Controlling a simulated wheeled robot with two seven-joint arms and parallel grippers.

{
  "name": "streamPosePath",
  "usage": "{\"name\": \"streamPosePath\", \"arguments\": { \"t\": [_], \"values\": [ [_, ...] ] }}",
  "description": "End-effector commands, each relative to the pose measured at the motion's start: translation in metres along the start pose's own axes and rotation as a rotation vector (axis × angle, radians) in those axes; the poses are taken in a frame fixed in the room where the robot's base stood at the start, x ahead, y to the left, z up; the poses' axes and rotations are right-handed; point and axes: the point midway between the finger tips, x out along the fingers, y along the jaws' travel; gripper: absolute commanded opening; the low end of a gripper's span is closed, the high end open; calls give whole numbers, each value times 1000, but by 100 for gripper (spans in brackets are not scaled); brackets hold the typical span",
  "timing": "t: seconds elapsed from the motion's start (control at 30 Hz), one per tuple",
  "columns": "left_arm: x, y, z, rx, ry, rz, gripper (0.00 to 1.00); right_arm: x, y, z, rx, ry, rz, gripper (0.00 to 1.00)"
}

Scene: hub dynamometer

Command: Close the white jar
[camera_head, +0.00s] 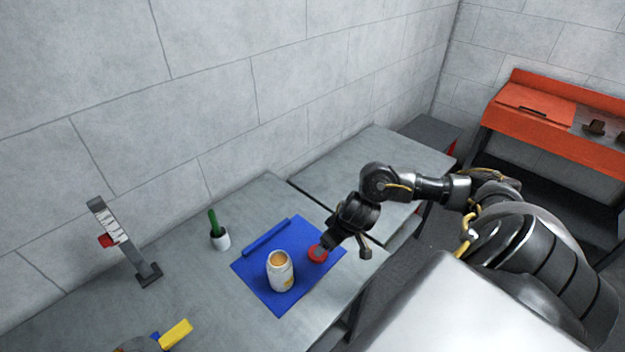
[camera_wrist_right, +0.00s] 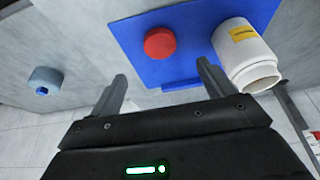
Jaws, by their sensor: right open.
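The white jar (camera_head: 281,271) stands upright and uncovered on the blue mat (camera_head: 262,301), with an orange-tan inside at its mouth. It also shows in the right wrist view (camera_wrist_right: 243,52), with a yellow label. A red lid (camera_head: 317,254) lies on the mat to the right of the jar; in the right wrist view it is a red disc (camera_wrist_right: 160,43). My right gripper (camera_head: 328,243) is above and beside the lid in the head view, partly hidden by its own wrist. In the right wrist view its two fingers (camera_wrist_right: 162,85) are apart with nothing between them. My left gripper is not in view.
A white cup with a green-handled thing (camera_head: 220,240) stands behind the mat on the left. A grey stand with a red part (camera_head: 125,245) is farther left. A yellow-handled object (camera_head: 175,333) lies at the front. A blue bar (camera_head: 267,238) edges the mat's back.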

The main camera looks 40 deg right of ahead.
Motion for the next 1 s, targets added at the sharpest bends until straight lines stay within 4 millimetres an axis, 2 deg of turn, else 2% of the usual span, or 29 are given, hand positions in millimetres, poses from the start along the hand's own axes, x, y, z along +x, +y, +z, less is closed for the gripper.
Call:
{"name": "streamPosePath", "arguments": {
  "t": [0.1,0.27,0.5,0.6,1.0],
  "values": [
    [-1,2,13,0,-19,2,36,0,1,1,1,0,1,82],
    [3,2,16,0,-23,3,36,12,0,1,2,-2,-1,82],
    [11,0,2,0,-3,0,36,48,-1,0,1,-1,-1,82],
    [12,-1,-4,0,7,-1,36,55,-1,-1,-2,0,-1,82],
    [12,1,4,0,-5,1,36,60,-1,-1,-3,0,-1,82]
  ]
}}
